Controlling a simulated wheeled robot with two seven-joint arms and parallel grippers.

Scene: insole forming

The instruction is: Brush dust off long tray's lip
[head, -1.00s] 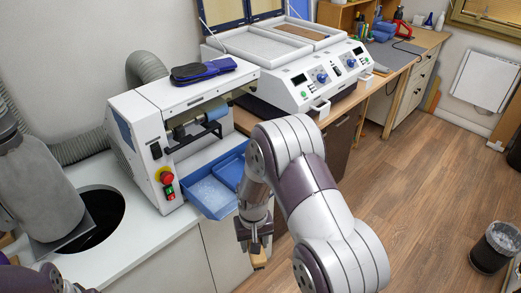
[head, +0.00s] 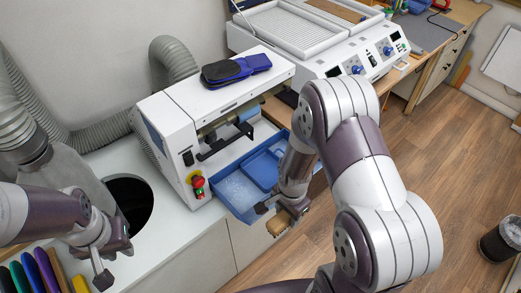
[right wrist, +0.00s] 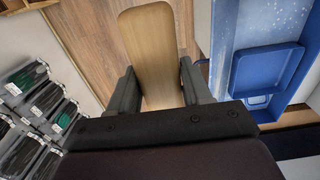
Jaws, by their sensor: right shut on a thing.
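The long blue tray (head: 230,205) lies under the white grinding machine, with pale dust over its floor. A smaller blue pan (head: 264,168) sits in its right part. My right gripper (head: 279,205) is shut on a wooden brush (head: 280,223), just off the tray's front right edge. In the right wrist view the brush's flat wooden back (right wrist: 148,35) shows between the two fingers, and the tray (right wrist: 222,50) lies to the right, apart from it. The bristles are hidden. My left gripper (head: 112,262) hangs empty-looking over the counter at the left; its finger gap is unclear.
The grinding machine (head: 170,120) stands behind the tray, with blue-black insoles (head: 235,70) on top. A round dark hole (head: 130,200) opens in the white counter (head: 185,235). Coloured upright sheets (head: 35,272) stand at lower left. A bin (head: 500,243) stands on the floor.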

